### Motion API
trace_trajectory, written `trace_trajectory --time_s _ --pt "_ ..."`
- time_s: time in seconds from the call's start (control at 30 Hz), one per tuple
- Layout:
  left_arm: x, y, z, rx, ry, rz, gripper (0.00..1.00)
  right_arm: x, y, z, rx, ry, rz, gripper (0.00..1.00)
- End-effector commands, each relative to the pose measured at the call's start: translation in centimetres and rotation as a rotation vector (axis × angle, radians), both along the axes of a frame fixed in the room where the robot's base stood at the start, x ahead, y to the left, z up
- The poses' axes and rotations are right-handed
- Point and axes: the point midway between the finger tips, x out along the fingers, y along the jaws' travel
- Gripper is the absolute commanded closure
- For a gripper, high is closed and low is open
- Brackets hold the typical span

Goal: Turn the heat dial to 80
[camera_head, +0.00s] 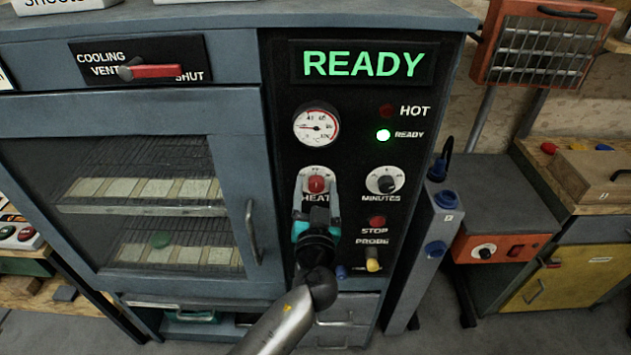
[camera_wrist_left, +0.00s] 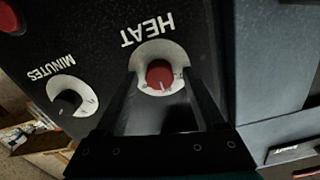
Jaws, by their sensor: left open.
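The heat dial (camera_head: 316,184) is a red knob on a white round scale, on the black control panel of the grey oven. In the left wrist view the red knob (camera_wrist_left: 160,75) shows upside down under the word HEAT, with a pale pointer mark on its lower edge. The scale figures are too small to read there. My left gripper (camera_head: 316,193) is at the dial, its two fingers on either side of the knob, open. I cannot tell whether the fingers touch it. My right gripper is out of view.
The minutes dial (camera_head: 384,181) is right of the heat dial, with the stop button (camera_head: 377,222) below it. The display (camera_head: 363,64) reads READY and the green lamp (camera_head: 383,135) is lit. The oven door (camera_head: 150,190) is shut. A grey post (camera_head: 425,235) stands at right.

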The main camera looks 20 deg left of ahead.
Motion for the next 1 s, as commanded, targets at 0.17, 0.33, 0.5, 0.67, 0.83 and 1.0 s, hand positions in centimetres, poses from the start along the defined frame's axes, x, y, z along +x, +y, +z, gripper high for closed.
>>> trace_trajectory --time_s 0.17,0.33,0.5,0.67,0.83,1.0 --pt "-0.03 -0.03 -0.04 0.0 0.0 0.0 0.29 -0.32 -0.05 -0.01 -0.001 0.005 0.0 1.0" --pt "-0.01 -0.03 -0.03 0.0 0.0 0.0 0.4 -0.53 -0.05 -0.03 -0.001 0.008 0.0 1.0" --pt "0.0 -0.03 -0.02 0.0 0.0 0.0 0.59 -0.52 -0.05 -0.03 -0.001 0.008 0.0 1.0" --pt "0.0 -0.02 0.01 0.0 0.0 0.0 0.77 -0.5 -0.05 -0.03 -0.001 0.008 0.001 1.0" --pt "0.0 -0.01 0.02 0.0 -0.001 0.0 0.96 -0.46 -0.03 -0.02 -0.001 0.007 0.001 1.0" --pt "0.01 -0.01 0.04 0.0 -0.001 0.0 1.0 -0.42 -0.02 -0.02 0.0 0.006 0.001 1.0"
